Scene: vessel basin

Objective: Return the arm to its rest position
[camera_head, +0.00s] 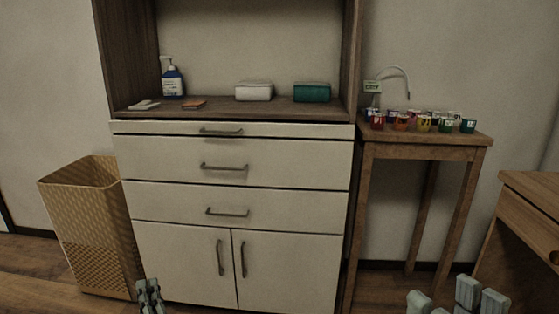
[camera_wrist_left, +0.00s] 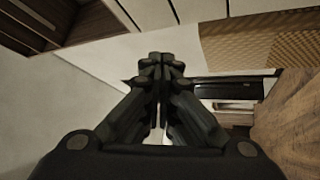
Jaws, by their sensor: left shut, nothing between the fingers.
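My left gripper (camera_head: 150,294) shows at the bottom of the head view, low in front of the cabinet and right of the wicker basket. Its dark fingers are together with nothing between them. In the left wrist view the fingertips (camera_wrist_left: 160,66) meet in the middle. My right gripper (camera_head: 452,300) shows only by its pale fingertips at the bottom right edge. These stand apart with a gap and hold nothing that I can see. Most of both arms is out of view.
A white cabinet (camera_head: 290,208) with closed drawers and doors stands ahead. A wicker basket (camera_head: 85,225) stands left of it. A wooden stand (camera_head: 425,152) with several coloured cups (camera_head: 424,123) is to the right, and a wooden desk (camera_head: 530,205) is at the far right.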

